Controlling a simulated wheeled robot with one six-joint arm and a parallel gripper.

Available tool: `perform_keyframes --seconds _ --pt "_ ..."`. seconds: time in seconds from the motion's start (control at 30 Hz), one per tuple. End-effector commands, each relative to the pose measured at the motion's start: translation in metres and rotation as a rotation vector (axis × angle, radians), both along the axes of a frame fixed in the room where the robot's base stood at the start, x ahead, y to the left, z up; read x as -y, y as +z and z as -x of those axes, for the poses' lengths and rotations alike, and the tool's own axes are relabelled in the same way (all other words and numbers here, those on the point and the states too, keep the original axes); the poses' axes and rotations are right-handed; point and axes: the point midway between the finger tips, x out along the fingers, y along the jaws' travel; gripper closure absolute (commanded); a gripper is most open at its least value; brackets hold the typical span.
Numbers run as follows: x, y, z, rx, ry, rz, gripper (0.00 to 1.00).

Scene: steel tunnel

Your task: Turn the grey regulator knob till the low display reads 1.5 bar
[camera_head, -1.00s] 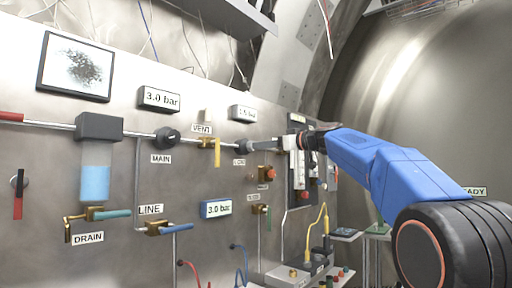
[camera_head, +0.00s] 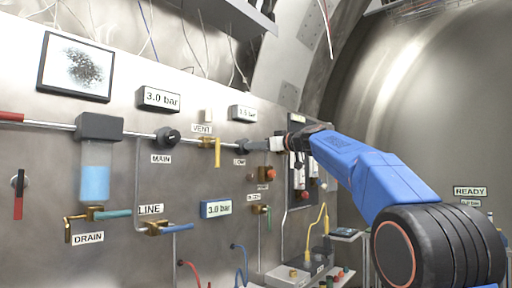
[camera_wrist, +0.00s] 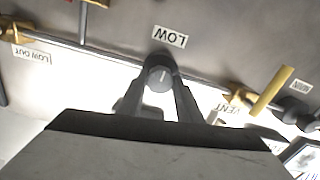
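The grey regulator knob (camera_head: 243,145) sits on the pipe along the steel panel, beside the LOW label (camera_head: 240,161). In the wrist view the knob (camera_wrist: 160,76) shows its round face with a pale mark, between the two fingers of my gripper (camera_wrist: 160,92). The fingers lie close along both its sides; I cannot tell whether they press on it. In the head view my gripper (camera_head: 262,145) comes at the knob from the right. The low display (camera_head: 243,113) above it is small and blurred; it seems to read 1.5 bar.
The MAIN knob (camera_head: 166,137), under a 3.0 bar display (camera_head: 159,98), and the yellow VENT handle (camera_head: 217,152) are to the left. A brass valve with a red knob (camera_head: 268,174) is below my gripper. A blue-framed display (camera_head: 216,209) reads 3.0 bar.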

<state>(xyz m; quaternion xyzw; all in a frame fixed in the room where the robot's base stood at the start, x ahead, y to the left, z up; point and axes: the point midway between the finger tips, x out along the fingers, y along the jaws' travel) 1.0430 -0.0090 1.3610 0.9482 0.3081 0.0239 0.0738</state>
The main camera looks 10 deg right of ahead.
Motion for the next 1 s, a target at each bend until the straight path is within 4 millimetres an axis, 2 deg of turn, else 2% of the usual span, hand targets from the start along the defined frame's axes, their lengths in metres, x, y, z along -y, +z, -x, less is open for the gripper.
perform_keyframes --seconds 0.3,0.6,0.63,0.7,1.0 --pt "0.0002 0.0000 0.0001 -0.059 0.000 -0.081 0.90" --pt "0.0003 -0.0001 0.0001 -0.065 0.000 -0.089 0.90" --pt "0.0003 -0.0001 0.0001 -0.065 0.000 -0.089 0.61" --pt "0.0003 0.0000 0.0001 -0.065 0.000 -0.089 0.49" --pt "0.0010 0.0001 0.0009 -0.064 0.000 -0.088 0.49"
